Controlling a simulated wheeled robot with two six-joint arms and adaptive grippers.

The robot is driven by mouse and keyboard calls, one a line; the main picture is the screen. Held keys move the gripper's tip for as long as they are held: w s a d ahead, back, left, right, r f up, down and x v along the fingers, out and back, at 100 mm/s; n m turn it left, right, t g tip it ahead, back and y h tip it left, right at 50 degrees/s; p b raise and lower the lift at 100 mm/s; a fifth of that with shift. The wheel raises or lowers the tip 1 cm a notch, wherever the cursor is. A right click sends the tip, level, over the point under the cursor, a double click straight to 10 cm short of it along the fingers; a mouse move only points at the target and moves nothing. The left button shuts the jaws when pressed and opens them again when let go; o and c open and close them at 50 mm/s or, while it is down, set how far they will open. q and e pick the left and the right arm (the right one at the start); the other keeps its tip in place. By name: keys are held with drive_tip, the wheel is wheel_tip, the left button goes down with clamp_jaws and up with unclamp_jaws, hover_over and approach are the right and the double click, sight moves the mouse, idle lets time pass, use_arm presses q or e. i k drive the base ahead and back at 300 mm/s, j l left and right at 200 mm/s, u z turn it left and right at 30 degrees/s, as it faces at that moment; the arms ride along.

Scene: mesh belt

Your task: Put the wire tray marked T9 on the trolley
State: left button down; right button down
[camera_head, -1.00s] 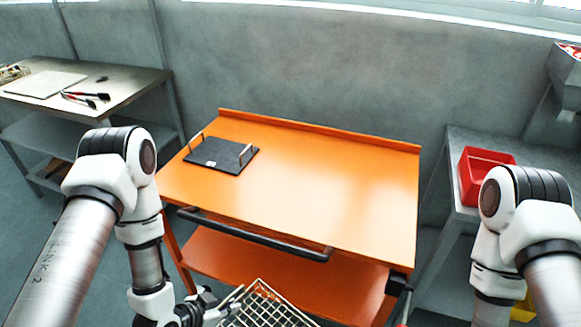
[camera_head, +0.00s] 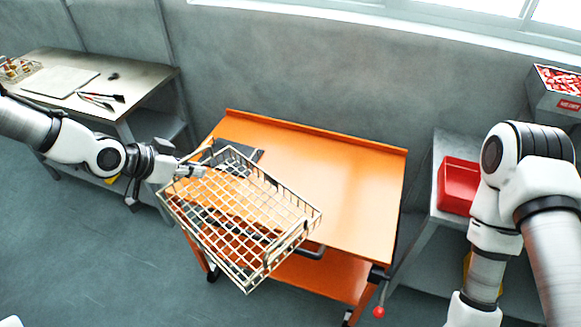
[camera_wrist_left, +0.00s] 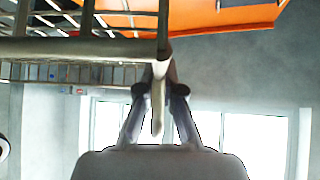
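The wire tray (camera_head: 232,222) hangs tilted in the air over the front left of the orange trolley (camera_head: 350,175). I cannot read a T9 mark on it. My left gripper (camera_head: 197,170) is at the tray's left end, shut on its rim or handle. In the left wrist view the fingers (camera_wrist_left: 158,100) close around a bar at the edge of the wire tray (camera_wrist_left: 80,48), and the orange trolley (camera_wrist_left: 235,15) shows behind. My right arm is at the right; its gripper is out of view.
A black plate with handles (camera_head: 256,155) lies at the trolley's back left, partly hidden by the tray. The trolley's right half is bare. A steel table (camera_head: 130,85) with tongs stands left; a red bin (camera_head: 458,185) sits on a bench at right.

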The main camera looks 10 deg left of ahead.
sight(328, 183)
drive_tip(key=i+l, duration=0.15)
drive_tip(key=i, duration=0.35)
drive_tip(key=i+l, duration=0.15)
drive_tip(key=i, duration=0.35)
